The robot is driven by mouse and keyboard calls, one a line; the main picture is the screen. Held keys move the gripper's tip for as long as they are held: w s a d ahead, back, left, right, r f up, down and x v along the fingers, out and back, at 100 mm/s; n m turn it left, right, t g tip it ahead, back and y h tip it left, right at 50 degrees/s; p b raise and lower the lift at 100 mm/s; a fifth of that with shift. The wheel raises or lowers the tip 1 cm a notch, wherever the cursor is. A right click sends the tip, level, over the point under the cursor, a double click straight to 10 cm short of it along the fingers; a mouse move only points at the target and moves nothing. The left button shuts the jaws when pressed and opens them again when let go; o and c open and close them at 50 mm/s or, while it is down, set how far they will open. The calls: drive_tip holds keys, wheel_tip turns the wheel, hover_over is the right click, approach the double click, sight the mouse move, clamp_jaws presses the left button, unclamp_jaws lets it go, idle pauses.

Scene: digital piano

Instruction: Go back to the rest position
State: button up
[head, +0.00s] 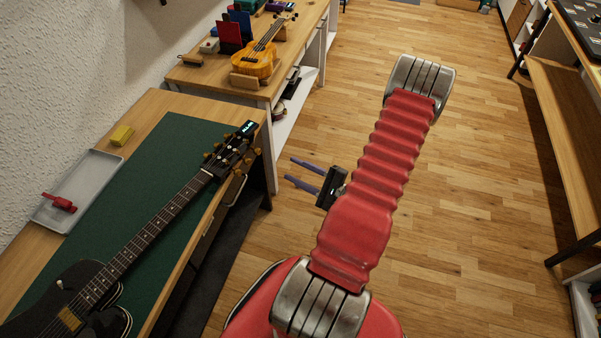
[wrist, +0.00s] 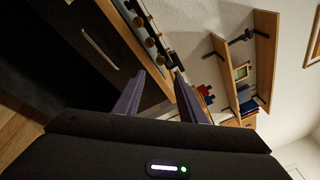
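My gripper (head: 290,169) has two purple fingers that stand apart with nothing between them. It points left toward the front of the workbench (head: 258,105), over the floor and clear of the bench edge in the head view. In the wrist view my gripper (wrist: 159,74) also shows spread, empty fingers. My red arm reaches up and away across the middle of the head view. A black electric guitar (head: 150,232) lies on a green mat (head: 172,150), with a lit clip-on device (head: 247,129) at its headstock.
A grey tray (head: 98,168) holding a red item (head: 60,202) and a yellow block (head: 121,135) are on the bench. A ukulele (head: 256,60) rests on the farther table. A wooden shelf unit (head: 565,130) stands at right. The wooden floor between is open.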

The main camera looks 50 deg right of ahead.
drive_tip(key=shift+s, duration=0.65)
